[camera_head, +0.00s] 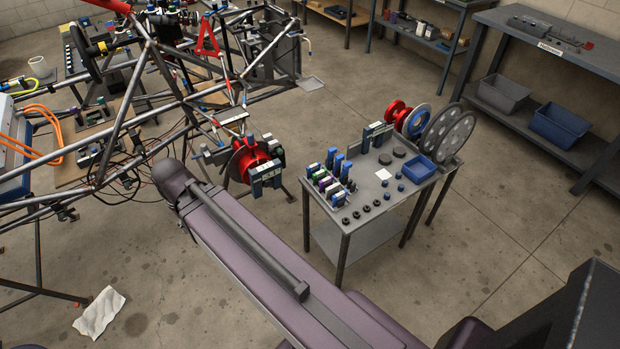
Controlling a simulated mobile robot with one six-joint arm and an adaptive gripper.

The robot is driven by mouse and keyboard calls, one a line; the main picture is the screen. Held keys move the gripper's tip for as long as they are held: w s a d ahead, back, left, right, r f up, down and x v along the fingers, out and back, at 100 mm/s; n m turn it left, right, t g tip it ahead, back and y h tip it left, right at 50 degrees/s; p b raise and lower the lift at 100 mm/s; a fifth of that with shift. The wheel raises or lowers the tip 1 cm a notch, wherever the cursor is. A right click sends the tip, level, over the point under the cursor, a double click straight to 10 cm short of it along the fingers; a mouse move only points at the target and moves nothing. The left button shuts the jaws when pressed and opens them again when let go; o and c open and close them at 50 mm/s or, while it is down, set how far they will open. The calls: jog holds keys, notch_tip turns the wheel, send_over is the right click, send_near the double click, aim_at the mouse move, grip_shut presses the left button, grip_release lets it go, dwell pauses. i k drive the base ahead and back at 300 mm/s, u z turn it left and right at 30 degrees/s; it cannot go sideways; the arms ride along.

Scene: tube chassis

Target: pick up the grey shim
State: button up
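I cannot pick out the grey shim for certain. A small grey table (365,215) stands right of the middle, with many small parts on it. Two dark grey round discs (399,152) lie near the middle of its top, but I cannot tell whether either is the shim. My purple arm link runs from the lower right up to the left, in front of the table, and ends in a rounded joint. My gripper does not show in this view.
A tube chassis (175,97) with a red hub (248,158) fills the left. A workbench (560,60) stands at right. Floor right of the table is clear.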

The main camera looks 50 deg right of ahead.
aim_at(335, 187)
jog(key=u, duration=0.55)
jog(key=k, duration=0.95)
jog(key=z, duration=1.7)
jog(key=i, duration=0.55)
jog(key=u, duration=0.25)
